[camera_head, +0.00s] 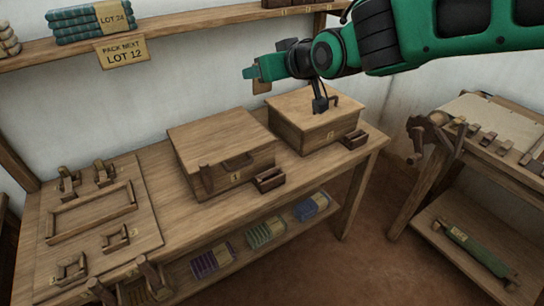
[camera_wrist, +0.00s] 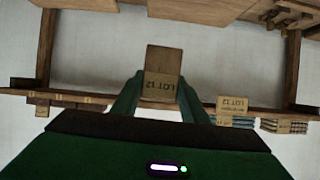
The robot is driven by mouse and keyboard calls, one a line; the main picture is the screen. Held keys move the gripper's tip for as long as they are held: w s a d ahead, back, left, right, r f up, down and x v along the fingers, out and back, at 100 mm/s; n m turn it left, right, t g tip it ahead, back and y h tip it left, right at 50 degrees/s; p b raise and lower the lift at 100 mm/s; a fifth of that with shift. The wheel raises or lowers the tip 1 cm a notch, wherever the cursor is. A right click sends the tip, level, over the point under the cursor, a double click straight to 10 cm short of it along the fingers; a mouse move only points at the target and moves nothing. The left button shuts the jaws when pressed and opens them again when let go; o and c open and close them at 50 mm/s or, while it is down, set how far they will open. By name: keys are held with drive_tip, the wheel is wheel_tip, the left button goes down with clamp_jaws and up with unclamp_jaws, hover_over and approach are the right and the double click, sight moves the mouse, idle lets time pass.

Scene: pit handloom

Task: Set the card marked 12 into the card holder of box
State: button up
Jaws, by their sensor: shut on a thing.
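My gripper (camera_head: 258,73) is shut on a flat brown card (camera_head: 262,88) in the head view, above and behind the gap between two wooden boxes. In the wrist view the card (camera_wrist: 162,62) stands between both fingers, and its pale band reads LOT 12 upside down. The left box (camera_head: 222,143) and the right box (camera_head: 306,112) stand closed on the bench. Each has a small numbered label on its front, too small to read surely. A small dark wooden piece sits by the left box (camera_head: 270,179) and another by the right box (camera_head: 354,139); I cannot tell whether these are card holders.
A wall shelf (camera_head: 160,38) carries folded cloth (camera_head: 90,24) and a hanging sign (camera_head: 122,51) reading PACK NEXT LOT 12. A wooden frame board (camera_head: 97,225) lies at the bench's left. Cloth bundles (camera_head: 265,232) lie on the lower shelf. A loom table (camera_head: 490,140) stands right.

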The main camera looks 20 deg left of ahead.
drive_tip(key=f, duration=0.6)
drive_tip(key=s+d+f, duration=0.1)
drive_tip(key=f, duration=0.6)
drive_tip(key=s+d+f, duration=0.1)
drive_tip(key=f, duration=0.5)
drive_tip(key=shift+f, duration=0.3)
drive_tip(key=shift+d+f, duration=0.1)
drive_tip(key=shift+f, duration=4.75)
drive_tip(key=shift+f, duration=0.2)
drive_tip(key=o, duration=1)
drive_tip(key=shift+o, duration=0.2)
drive_tip(key=shift+r, duration=0.1)
drive_tip(key=shift+d+r, duration=0.15)
drive_tip(key=v, duration=0.7)
drive_tip(key=shift+s+r, duration=0.1)
